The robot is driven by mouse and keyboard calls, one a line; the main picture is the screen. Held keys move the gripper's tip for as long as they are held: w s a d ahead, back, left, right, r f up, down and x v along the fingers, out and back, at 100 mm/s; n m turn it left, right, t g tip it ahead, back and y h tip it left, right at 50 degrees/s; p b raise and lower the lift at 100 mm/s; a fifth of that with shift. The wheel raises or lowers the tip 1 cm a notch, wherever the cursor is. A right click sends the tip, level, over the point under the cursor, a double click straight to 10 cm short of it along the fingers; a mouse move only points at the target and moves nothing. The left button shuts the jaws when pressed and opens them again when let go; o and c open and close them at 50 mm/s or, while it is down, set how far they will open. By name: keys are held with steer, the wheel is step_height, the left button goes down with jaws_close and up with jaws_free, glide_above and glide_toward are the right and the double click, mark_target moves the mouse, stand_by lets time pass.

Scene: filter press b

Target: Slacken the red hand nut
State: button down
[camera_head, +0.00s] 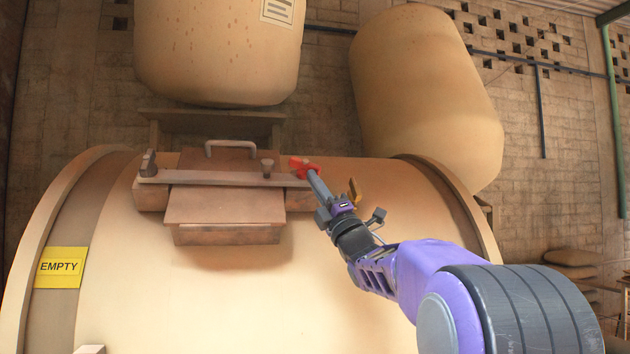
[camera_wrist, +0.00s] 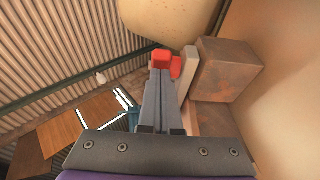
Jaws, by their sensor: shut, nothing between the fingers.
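The red hand nut (camera_head: 304,167) sits at the right end of the clamp bar (camera_head: 222,179) across the hatch on top of the tank. In the wrist view the red nut (camera_wrist: 161,60) shows just beyond my fingertips. My gripper (camera_head: 313,176) reaches in from the lower right, its tips at the nut or right beside it. In the wrist view my two grey fingers (camera_wrist: 157,78) lie together, shut with nothing between them. The fingertips overlap the near side of the nut, so I cannot tell whether they touch it.
The hatch lid (camera_head: 225,205) has a handle (camera_head: 230,146) at the back. A yellow EMPTY sign (camera_head: 61,267) is on the tank's left. Two large rounded vessels (camera_head: 425,95) stand behind. In the wrist view a rusty block (camera_wrist: 225,70) is close right of my fingers.

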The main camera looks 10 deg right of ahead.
steer(key=n+g+y, duration=0.1)
steer(key=n+y, duration=0.1)
steer(key=d+r+n+g+y, duration=0.1)
steer(key=n+g+y, duration=0.1)
steer(key=w+d+n+g+y, duration=0.1)
steer(key=g, duration=0.1)
steer(key=shift+r+n+y, duration=0.25)
steer(key=shift+n+y, duration=0.15)
